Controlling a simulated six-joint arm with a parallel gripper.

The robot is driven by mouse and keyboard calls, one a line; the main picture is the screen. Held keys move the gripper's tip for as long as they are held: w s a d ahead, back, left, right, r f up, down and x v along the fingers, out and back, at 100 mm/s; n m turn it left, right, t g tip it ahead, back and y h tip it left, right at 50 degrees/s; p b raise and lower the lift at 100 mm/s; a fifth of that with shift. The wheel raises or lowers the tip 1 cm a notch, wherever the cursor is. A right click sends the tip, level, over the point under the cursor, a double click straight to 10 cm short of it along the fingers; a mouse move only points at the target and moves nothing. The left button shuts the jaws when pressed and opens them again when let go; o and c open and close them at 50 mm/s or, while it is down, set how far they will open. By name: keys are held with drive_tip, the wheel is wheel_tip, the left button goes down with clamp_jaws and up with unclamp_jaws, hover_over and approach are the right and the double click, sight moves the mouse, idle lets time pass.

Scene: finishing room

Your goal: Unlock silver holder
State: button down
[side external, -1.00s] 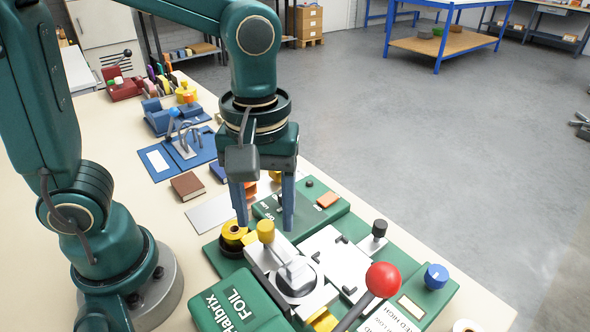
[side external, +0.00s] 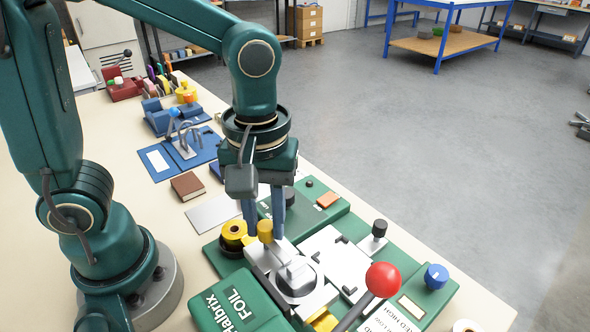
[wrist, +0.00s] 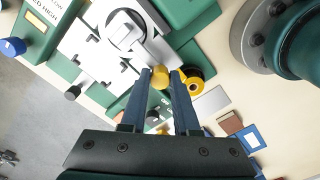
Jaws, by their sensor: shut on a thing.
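The silver holder (side external: 322,298) sits on the green machine (side external: 418,318), with a round part and a raised silver grip at its middle. A yellow knob (side external: 265,229) stands at its far left corner. My gripper (side external: 264,234) points down there, its blue fingers shut on the yellow knob. In the wrist view the knob (wrist: 160,78) lies between the two fingertips (wrist: 160,73), and the holder (wrist: 125,32) is just beyond it. The fingers partly hide the area behind the knob in the side view.
A red ball lever (side external: 383,279) rises close in front of the holder. A green foil box (side external: 238,302) is at the near left. Bench space nearer my base is clear.

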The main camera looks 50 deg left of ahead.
drive_tip(key=m, duration=0.8)
drive_tip(key=shift+m, duration=0.3)
drive_tip(key=m, duration=0.4)
drive_tip(key=shift+m, duration=0.3)
drive_tip(key=m, duration=0.4)
drive_tip(key=shift+m, duration=0.3)
drive_tip(key=c, duration=0.6)
unclamp_jaws()
drive_tip(key=shift+c, duration=0.2)
